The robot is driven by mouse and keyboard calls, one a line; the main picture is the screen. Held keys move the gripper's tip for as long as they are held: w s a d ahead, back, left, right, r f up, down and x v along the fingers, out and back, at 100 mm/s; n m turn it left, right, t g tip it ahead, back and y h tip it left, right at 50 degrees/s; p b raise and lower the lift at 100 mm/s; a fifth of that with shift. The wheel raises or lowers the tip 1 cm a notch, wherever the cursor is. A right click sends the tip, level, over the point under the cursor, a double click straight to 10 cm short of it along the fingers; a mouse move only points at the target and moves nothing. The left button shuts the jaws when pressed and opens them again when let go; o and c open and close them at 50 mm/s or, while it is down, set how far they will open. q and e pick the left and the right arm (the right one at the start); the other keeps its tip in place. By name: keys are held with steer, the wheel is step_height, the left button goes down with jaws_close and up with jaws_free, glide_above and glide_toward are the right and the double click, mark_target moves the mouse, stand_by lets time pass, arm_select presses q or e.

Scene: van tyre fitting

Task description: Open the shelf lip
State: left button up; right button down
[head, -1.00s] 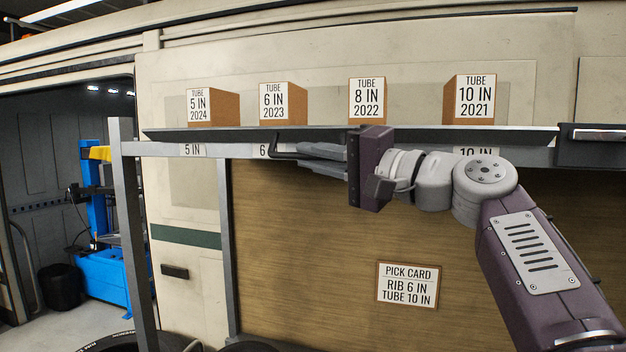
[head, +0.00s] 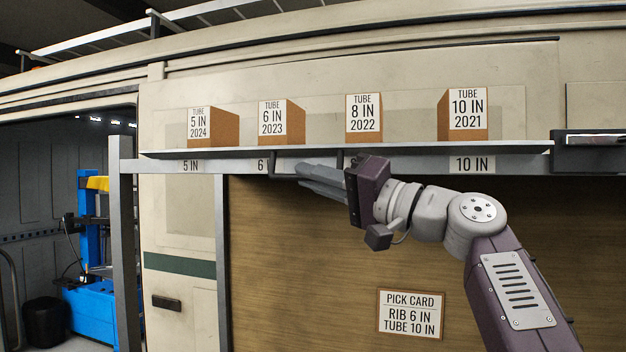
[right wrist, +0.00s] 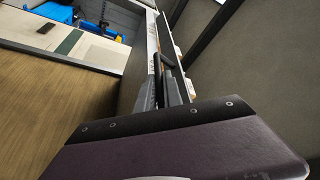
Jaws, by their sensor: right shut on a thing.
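The shelf lip (head: 425,166) is the long grey band along the shelf's front edge, bearing size labels such as 5 IN and 10 IN. A dark bar handle (head: 272,166) stands out from it, left of centre. My right gripper (head: 304,173) reaches in from the right and is shut on the handle. Its fingers hide part of the handle and of the 6 IN label. The right wrist view shows the fingers (right wrist: 164,88) at the dark handle (right wrist: 163,58), close along the band. My left gripper is out of view.
Several brown tube boxes (head: 365,118) stand on the shelf above the lip. A grey post (head: 125,250) stands at the left end. A pick card (head: 410,313) is on the wood panel below. A blue machine (head: 95,310) is far left.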

steer(key=c, duration=1.5)
jaws_free()
steer(key=shift+s+d+f+b, duration=0.2)
steer(key=shift+d+b, duration=0.05)
steer(key=shift+b, duration=0.1)
steer(key=b+v, duration=0.3)
steer(key=v, duration=0.5)
steer(key=shift+s+d+r, duration=0.1)
steer(key=shift+s, duration=0.05)
